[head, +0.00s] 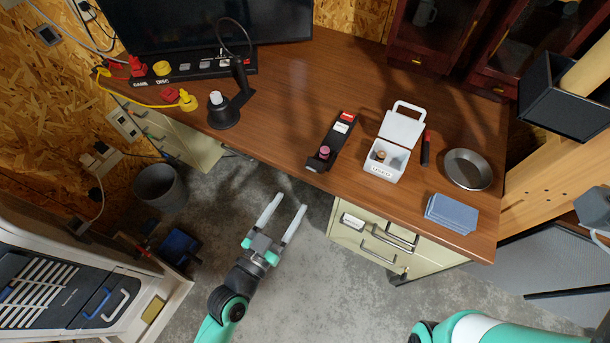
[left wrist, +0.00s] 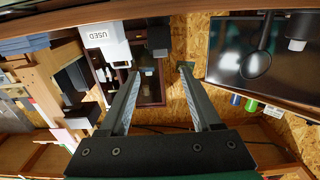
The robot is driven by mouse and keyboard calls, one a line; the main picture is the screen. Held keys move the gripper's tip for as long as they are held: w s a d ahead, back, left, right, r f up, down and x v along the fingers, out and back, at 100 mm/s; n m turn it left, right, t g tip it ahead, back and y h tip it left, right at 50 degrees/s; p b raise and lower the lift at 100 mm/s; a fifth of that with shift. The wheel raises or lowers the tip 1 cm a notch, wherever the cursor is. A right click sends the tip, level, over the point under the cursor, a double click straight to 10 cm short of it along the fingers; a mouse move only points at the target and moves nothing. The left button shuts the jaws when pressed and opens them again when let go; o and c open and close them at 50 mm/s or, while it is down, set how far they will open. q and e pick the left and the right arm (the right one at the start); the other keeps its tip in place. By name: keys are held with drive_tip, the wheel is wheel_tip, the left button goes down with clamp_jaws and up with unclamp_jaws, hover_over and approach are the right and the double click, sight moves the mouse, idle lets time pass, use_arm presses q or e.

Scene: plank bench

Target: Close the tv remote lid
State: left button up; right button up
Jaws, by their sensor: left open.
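A long black object (head: 345,132), which looks like the tv remote, lies on the desk just left of a white box. It has a red far end, a white label and a pinkish round piece near its front end. I cannot make out the state of its lid. A dark shape in the left wrist view (left wrist: 158,38) may be its end. My left gripper (head: 289,203) is open and empty, in front of the desk edge and apart from the remote. Its two fingers also show in the left wrist view (left wrist: 167,72). My right gripper is out of view.
The white box (head: 384,168), labelled USED (left wrist: 98,36), stands with its lid up. A slim black-and-red item (head: 425,148), a metal dish (head: 467,169) and blue-grey cards (head: 451,213) lie right. A black lamp (head: 224,112) stands left. The desk (head: 285,110) between lamp and remote is clear.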

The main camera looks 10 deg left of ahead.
sight(311, 169)
use_arm(q)
drive_tip(key=b+x, duration=0.1)
drive_tip(key=x, duration=0.9)
drive_tip(key=shift+s, duration=0.1)
drive_tip(key=c, duration=1)
drive_tip(key=r+g+p, duration=0.1)
drive_tip(key=p, duration=0.4)
drive_tip(key=w+r+g+y+p, duration=0.1)
drive_tip(key=g+p, duration=0.1)
drive_tip(key=p, duration=0.3)
drive_tip(key=w+r+g+p, duration=0.1)
drive_tip(key=r+p, duration=0.1)
drive_tip(key=p, duration=0.4)
drive_tip(key=shift+d+g, duration=0.2)
drive_tip(key=shift+g, duration=0.2)
drive_tip(key=shift+w+d+g+y+p, duration=0.1)
drive_tip(key=shift+w+g+y+p, duration=0.2)
drive_tip(key=shift+g+p, duration=0.3)
drive_tip(key=shift+w+d+g+p, duration=0.1)
drive_tip(key=shift+w+g+p, duration=0.1)
drive_tip(key=shift+g+p, duration=0.2)
drive_tip(key=o, duration=1)
